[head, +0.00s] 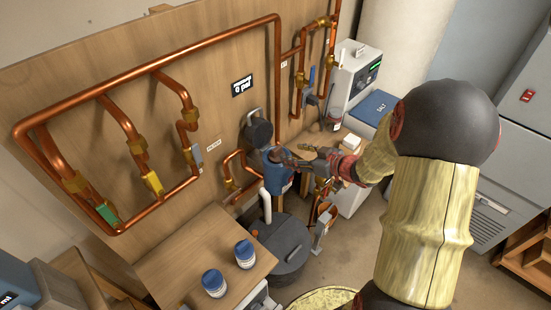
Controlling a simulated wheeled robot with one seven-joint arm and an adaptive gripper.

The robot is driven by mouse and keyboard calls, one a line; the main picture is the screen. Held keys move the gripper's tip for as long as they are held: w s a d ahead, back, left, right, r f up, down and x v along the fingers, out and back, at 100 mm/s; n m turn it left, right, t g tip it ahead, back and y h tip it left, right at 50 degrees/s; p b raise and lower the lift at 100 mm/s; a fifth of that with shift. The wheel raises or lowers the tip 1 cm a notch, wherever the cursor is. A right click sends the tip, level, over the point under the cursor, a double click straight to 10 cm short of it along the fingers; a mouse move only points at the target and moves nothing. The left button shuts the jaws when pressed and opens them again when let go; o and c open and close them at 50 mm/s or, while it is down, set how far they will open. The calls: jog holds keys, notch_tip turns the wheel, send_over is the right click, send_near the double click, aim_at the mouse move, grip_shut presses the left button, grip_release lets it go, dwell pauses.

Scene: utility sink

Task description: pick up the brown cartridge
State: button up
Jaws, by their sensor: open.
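I cannot clearly make out a brown cartridge in the head view. A small brown piece (327,214) shows by a grey bracket below my arm, but I cannot tell what it is. My gripper (288,153) is open, with its dark fingers pointing left. It is in front of the wooden panel, close to the top of a blue filter housing (278,178). I cannot tell whether the fingers touch the housing. Nothing shows held between them.
Copper pipes (150,68) with valves run along the panel. A dark lidded tub (288,240) stands below the housing. Two white jars with blue lids (214,283) (245,254) stand on a wooden top (190,245).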

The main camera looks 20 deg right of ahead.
aim_at(279, 148)
jog(key=shift+w+a+r+b, duration=0.15)
jog(key=shift+w+a+b, duration=0.15)
jog(key=shift+w+a, duration=0.65)
jog(key=b+x, duration=0.1)
jog(key=x, duration=0.3)
jog(key=shift+w+a, duration=0.2)
jog(key=shift+w, duration=0.05)
jog(key=shift+w+a+f+b, duration=0.2)
jog(key=shift+w+b, duration=0.15)
jog(key=shift+w, duration=0.15)
jog(key=shift+d, duration=0.1)
jog(key=shift+c, duration=0.8)
grip_shut()
jog(key=shift+r, duration=0.1)
